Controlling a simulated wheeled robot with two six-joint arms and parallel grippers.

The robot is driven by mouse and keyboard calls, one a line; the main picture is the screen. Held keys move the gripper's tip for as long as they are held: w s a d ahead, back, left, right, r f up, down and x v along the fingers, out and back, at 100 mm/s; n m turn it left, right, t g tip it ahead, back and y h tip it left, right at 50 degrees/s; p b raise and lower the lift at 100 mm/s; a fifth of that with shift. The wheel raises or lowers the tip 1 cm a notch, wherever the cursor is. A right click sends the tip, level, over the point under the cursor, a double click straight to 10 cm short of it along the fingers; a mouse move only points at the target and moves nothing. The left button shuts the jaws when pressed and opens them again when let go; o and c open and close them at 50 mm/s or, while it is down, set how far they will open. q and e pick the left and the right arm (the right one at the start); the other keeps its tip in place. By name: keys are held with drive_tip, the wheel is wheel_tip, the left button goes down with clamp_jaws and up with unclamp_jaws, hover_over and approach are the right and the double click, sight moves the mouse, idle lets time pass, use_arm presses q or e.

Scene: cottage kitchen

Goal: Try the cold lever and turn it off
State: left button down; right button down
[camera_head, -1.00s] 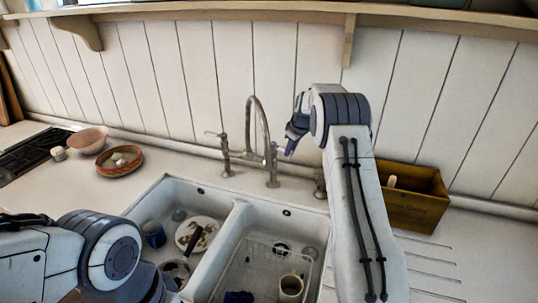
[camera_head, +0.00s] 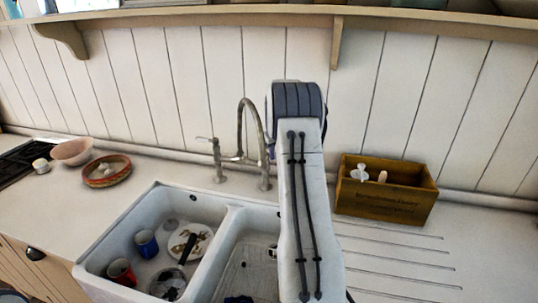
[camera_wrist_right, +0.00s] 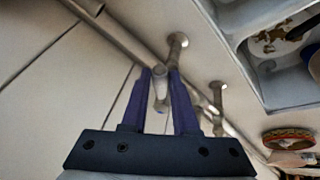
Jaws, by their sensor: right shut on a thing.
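The tap (camera_head: 243,130) stands behind the double sink, with a tall curved spout. Its left lever (camera_head: 206,139) sticks out to the left; the right lever is hidden behind my right arm in the head view. In the right wrist view, my right gripper (camera_wrist_right: 160,75) has its two blue fingers on either side of a metal lever (camera_wrist_right: 160,82) of the tap, and is shut on it. Only a sliver of that gripper shows in the head view, beside the spout. My left gripper is out of view. No running water can be made out.
The left basin holds a blue mug (camera_head: 146,243), a red mug (camera_head: 121,272) and a plate (camera_head: 190,243). A wooden box (camera_head: 388,203) stands right of my right arm. A patterned bowl (camera_head: 107,172) and pink bowl (camera_head: 72,151) sit at the left. A shelf (camera_head: 250,14) runs above.

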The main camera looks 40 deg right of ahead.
drive_tip(key=shift+s+d+r, duration=0.1)
drive_tip(key=shift+d, duration=0.1)
drive_tip(key=c, duration=0.7)
unclamp_jaws()
drive_tip(key=shift+a, duration=0.1)
drive_tip(key=shift+b+v, duration=1.5)
drive_tip(key=shift+v, duration=3.7)
